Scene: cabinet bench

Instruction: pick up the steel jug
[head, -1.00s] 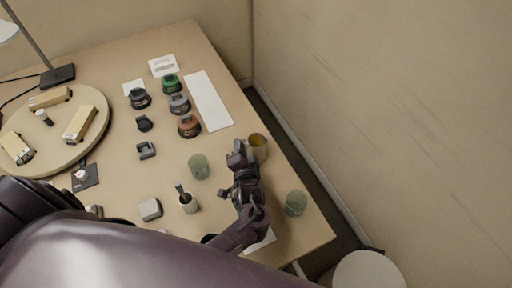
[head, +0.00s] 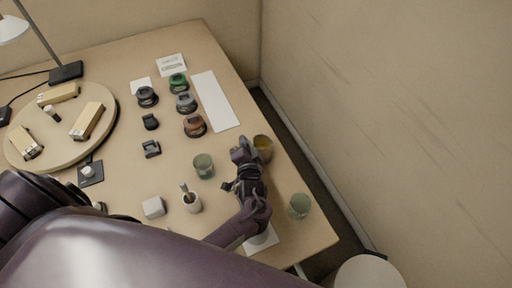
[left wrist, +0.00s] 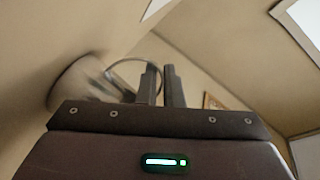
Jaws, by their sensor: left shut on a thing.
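The steel jug (head: 263,145) is near the right edge of the table, with a yellowish tone inside its mouth. My left gripper (head: 243,150) is at its left side, shut on its handle. In the left wrist view the jug (left wrist: 82,85) is a blurred, shiny body at left. Its thin looped handle reaches to the close-set fingers of the gripper (left wrist: 161,84). The head view does not clearly show whether the jug's base touches the table. My right gripper is not in view.
Green glasses stand left of my gripper (head: 203,166) and near the right table edge (head: 299,206). A cup with a utensil (head: 191,202) is to the left. Several dark, green and brown round items stand beside a white strip (head: 215,100). A wall is beyond the right edge.

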